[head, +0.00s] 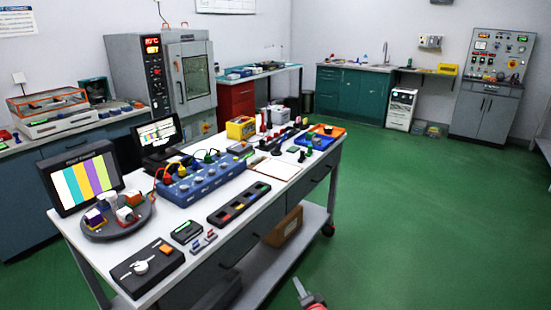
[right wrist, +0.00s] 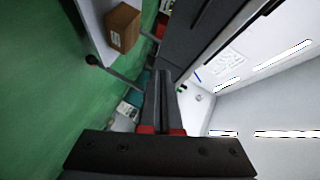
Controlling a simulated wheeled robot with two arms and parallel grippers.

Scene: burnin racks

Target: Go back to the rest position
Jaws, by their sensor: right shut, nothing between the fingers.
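My right gripper (head: 306,296) shows at the bottom edge of the head view, over the green floor and to the right of the white workbench (head: 100,257). In the right wrist view its dark fingers with red bases (right wrist: 161,100) are closed together with nothing between them. It is apart from the bench and touches nothing that I can see. My left gripper is in neither view.
The bench holds a test monitor (head: 86,182), a round tray (head: 117,222) of small parts, a blue switch box (head: 203,182) and a black box with a knob (head: 147,268). A cardboard box (head: 283,227) sits on the lower shelf. Green floor (head: 420,220) is clear at right.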

